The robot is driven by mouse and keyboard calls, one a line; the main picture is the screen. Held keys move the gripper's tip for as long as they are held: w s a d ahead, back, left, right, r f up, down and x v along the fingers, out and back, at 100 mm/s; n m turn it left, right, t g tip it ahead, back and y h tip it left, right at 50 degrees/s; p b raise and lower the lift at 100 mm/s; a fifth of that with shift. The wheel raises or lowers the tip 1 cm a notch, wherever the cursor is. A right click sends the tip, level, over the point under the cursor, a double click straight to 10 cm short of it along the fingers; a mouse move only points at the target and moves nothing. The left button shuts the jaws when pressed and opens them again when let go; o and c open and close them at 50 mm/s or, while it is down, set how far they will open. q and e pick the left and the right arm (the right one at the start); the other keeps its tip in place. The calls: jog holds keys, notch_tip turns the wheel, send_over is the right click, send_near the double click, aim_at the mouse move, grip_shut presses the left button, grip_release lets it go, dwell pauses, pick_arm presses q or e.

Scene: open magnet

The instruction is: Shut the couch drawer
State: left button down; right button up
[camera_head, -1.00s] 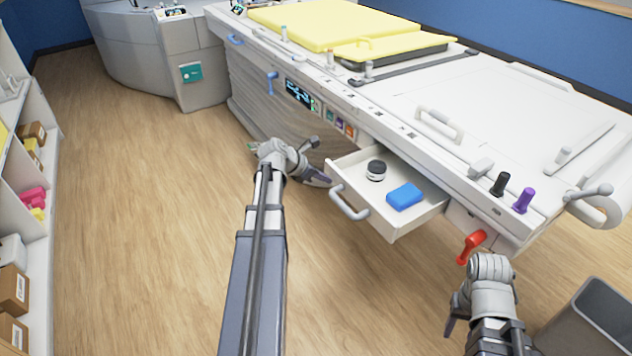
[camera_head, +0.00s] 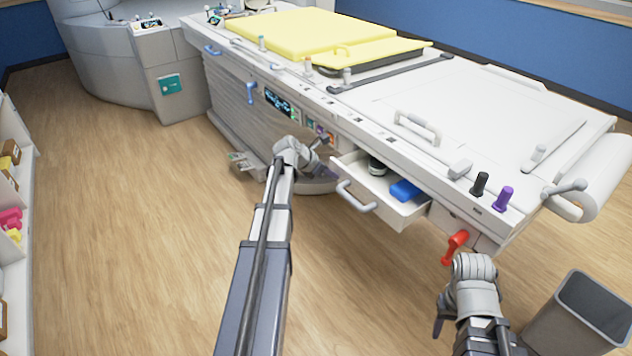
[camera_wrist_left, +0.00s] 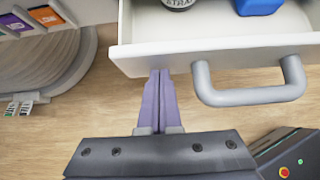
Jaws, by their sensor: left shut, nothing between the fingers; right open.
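The white couch drawer (camera_head: 408,213) stands partly out of the couch's side, with a grey bar handle (camera_head: 355,197) on its front. It holds a blue block (camera_head: 404,190) and a dark-and-white round jar (camera_head: 377,167), partly under the couch edge. In the left wrist view, the drawer front (camera_wrist_left: 215,52) and handle (camera_wrist_left: 250,96) are close. My left gripper (camera_wrist_left: 160,74) is shut and empty, its purple fingertips at the front's lower edge, left of the handle. I cannot tell whether they touch. My right gripper (camera_head: 438,328) is open, low at the right, apart from the drawer.
The white couch (camera_head: 470,105) carries yellow pads (camera_head: 300,30) and rails. A red lever (camera_head: 454,246) hangs right of the drawer. A grey bin (camera_head: 585,310) stands at lower right. Shelves (camera_head: 20,240) line the left edge. The wooden floor between is clear.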

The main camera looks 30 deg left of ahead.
pick_arm(q)
send_near(358, 171)
jog(key=w+d, duration=0.1)
jog(key=w, duration=0.1)
jog(key=w+f, duration=0.1)
jog(key=w, duration=0.1)
jog(key=w+d+f, duration=0.1)
jog(key=w, duration=0.1)
jog(key=shift+w+d+f, duration=0.15)
jog(key=shift+d+f, duration=0.05)
jog(key=shift+d, duration=0.1)
jog(key=shift+w, duration=0.15)
jog(key=shift+w+d+r, duration=0.1)
jog(key=s, duration=0.1)
jog(key=s+a, duration=0.1)
jog(key=s, duration=0.1)
jog(key=shift+s, duration=0.15)
jog(key=p+v, duration=0.7)
jog(key=v, duration=0.3)
jog(key=shift+s+a, duration=0.45)
jog(key=shift+s, duration=0.05)
